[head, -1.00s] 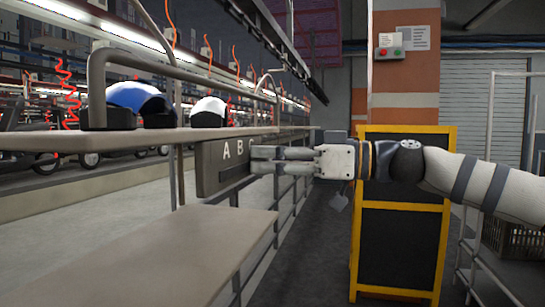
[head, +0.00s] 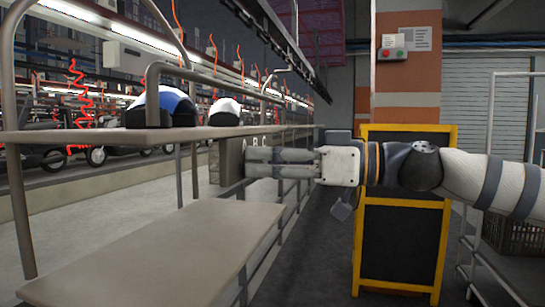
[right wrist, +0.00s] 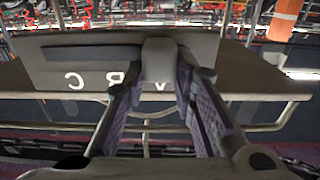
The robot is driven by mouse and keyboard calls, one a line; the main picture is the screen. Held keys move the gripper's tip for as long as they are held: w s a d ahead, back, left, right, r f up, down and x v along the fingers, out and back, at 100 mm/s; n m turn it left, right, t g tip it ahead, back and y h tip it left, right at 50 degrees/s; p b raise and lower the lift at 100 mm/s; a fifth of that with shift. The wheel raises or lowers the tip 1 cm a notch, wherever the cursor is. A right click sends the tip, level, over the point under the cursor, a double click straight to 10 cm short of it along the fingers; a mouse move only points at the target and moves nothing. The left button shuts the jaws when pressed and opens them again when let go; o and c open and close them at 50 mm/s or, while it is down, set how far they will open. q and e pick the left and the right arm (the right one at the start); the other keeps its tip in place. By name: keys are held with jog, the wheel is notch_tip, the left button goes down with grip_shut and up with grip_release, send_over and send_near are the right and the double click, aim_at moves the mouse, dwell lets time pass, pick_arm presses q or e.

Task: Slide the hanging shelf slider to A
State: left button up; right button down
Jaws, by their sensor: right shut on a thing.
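The hanging shelf slider is a grey panel (head: 226,157) below the upper shelf's edge, marked with light letters A, B and C. In the right wrist view the panel (right wrist: 95,70) appears upside down, with a long dark slot (right wrist: 88,52) and a grey knob (right wrist: 165,60). The knob is at the slot's end beside the A, which is partly covered. My right gripper (head: 249,163) is shut on the knob; its purple-padded fingers (right wrist: 158,80) flank it in the wrist view. In the head view the gripper hides the knob and part of the panel. My left gripper is not in view.
The upper shelf (head: 100,136) carries a blue-and-white helmet (head: 165,106) and a white helmet (head: 223,110). A lower shelf (head: 170,245) lies below the gripper. A yellow-framed black board (head: 400,250) stands behind my right arm. Clear floor shows between shelf and board.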

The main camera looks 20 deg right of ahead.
jog(key=shift+s+a, duration=0.2)
jog(key=shift+f, duration=0.1)
jog(key=c, duration=1.5)
grip_release()
jog(key=shift+c, duration=0.2)
jog(key=shift+o, duration=1.1)
jog(key=shift+d, duration=0.1)
jog(key=v, duration=1.2)
